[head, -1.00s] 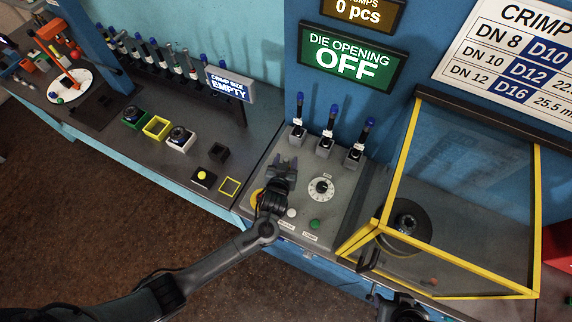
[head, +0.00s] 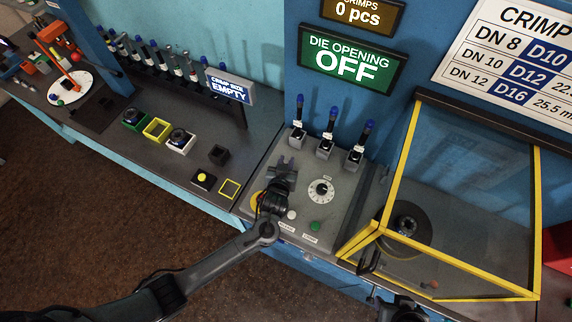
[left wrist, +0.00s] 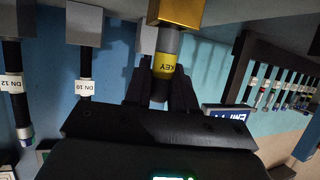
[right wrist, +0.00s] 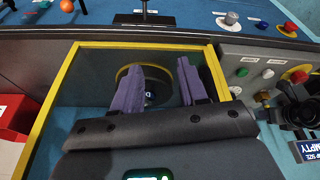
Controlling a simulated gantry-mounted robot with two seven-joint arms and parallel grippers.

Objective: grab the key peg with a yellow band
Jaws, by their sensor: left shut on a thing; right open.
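The key peg shows in the left wrist view, with a yellow band (left wrist: 164,65) marked KEY and a grey part beside it. It runs up to a gold block (left wrist: 178,12). My left gripper (left wrist: 160,88) is shut on the peg, with one dark finger on each side. In the head view, my left gripper (head: 282,168) is over the grey control panel and hides the peg. My right gripper (right wrist: 160,88) is open and empty, pointing toward the yellow-framed guard; in the head view it is at the bottom edge, mostly cut off.
Several blue-topped pegs (head: 331,124) stand in grey blocks behind my left gripper. The panel carries a white dial (head: 320,190) and a green button (head: 314,225). The yellow-framed guard (head: 403,150) stands to the right. Small coloured square holders (head: 156,128) lie on the bench at left.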

